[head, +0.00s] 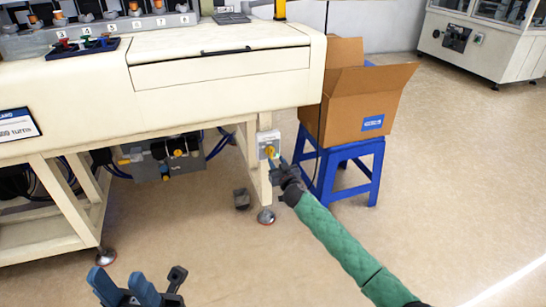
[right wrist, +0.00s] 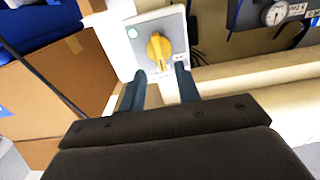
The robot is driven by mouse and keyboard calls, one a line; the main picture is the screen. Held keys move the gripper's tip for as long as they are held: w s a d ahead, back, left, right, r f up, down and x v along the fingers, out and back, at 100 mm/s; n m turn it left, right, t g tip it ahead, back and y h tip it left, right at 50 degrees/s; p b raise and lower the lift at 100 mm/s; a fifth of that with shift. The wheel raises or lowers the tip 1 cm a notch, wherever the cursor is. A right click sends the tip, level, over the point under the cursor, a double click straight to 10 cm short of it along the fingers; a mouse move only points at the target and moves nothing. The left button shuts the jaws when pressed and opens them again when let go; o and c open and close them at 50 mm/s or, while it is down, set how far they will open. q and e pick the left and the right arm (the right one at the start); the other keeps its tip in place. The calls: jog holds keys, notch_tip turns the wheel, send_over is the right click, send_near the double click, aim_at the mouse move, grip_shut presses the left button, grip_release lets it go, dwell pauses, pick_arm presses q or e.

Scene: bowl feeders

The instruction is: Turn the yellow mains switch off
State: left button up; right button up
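The yellow mains switch (right wrist: 158,50) is a rotary knob on a pale switch box (right wrist: 130,33) fixed to the machine's leg. The switch also shows in the head view (head: 270,152), low on the cream machine. My right gripper (right wrist: 158,84) is open, its two blue fingers pointing at the box, one on each side just below the knob. I cannot tell whether a finger touches the box. In the head view my right gripper (head: 277,163) is at the switch box. My left gripper (head: 127,288) is at the bottom left, open and empty, away from the switch.
A cardboard box (head: 345,105) stands on a blue stool (head: 355,160) just right of the switch. The cream machine (head: 220,95) overhangs it. Pneumatic parts and blue hoses (head: 165,155) hang under the machine. The floor (head: 450,180) on the right is clear.

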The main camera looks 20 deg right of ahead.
aim_at(272, 153)
jog(key=shift+w+b, duration=0.3)
jog(key=shift+w, duration=2.25)
jog(key=shift+a, duration=0.1)
grip_shut()
